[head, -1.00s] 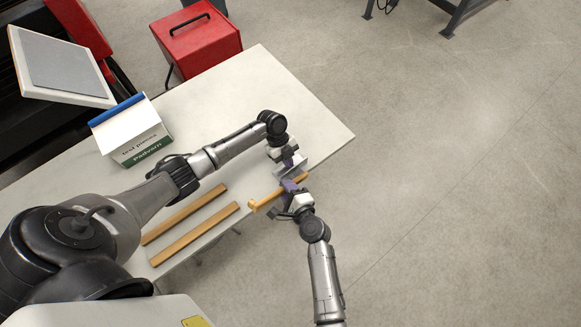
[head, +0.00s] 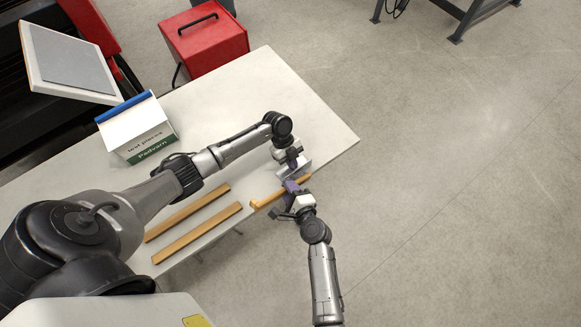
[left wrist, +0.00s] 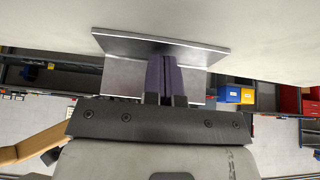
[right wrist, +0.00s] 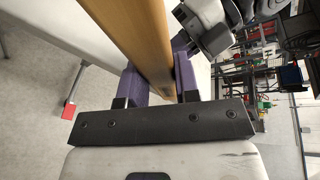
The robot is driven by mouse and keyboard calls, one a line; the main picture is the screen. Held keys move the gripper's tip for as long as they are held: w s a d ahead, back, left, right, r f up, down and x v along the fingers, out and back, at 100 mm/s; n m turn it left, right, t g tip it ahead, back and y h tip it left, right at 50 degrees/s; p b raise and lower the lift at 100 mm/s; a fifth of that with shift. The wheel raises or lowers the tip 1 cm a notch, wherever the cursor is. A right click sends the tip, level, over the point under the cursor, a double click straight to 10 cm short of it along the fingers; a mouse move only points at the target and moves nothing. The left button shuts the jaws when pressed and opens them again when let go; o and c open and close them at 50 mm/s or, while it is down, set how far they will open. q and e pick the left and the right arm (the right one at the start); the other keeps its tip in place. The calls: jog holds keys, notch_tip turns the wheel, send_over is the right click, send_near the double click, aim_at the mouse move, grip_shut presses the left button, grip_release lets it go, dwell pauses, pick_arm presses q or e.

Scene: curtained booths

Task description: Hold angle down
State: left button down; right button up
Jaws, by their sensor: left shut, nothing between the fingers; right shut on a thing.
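The metal angle (head: 298,171) is a grey bracket on the table near its front right edge. In the left wrist view the angle (left wrist: 160,44) shows one wide plate across the top and another face behind my fingers. My left gripper (head: 291,161) is shut and empty, with its purple fingers (left wrist: 162,65) at the angle's inner side; I cannot tell if they press on it. My right gripper (head: 291,187) is shut on a wooden bar (head: 267,199), close beside the angle at the table's edge. The bar (right wrist: 133,35) runs between its purple fingers.
Two wooden strips (head: 197,233) (head: 188,213) lie on the table (head: 312,120) to the left. A white-and-green test-pieces box (head: 137,130) and a tilted grey-topped panel (head: 68,62) are farther back. A red case (head: 205,40) stands behind the table. Open floor lies to the right.

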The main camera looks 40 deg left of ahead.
aim_at(299, 183)
jog(key=shift+a, duration=0.2)
jog(key=shift+w, duration=0.2)
jog(key=shift+w+d, duration=0.15)
jog(key=shift+w, duration=0.8)
jog(key=shift+w+d, duration=0.1)
jog(key=shift+w, duration=0.8)
jog(key=shift+a, duration=0.1)
jog(key=shift+s+a+r, duration=0.1)
jog(key=shift+s+a, duration=0.1)
jog(key=shift+s, duration=0.4)
jog(key=shift+s+a, duration=0.15)
jog(key=shift+s, duration=0.65)
jog(key=shift+s+a, duration=0.15)
jog(key=shift+s, duration=0.6)
jog(key=d, duration=0.7)
jog(key=shift+s+d, duration=0.15)
jog(key=shift+s, duration=0.25)
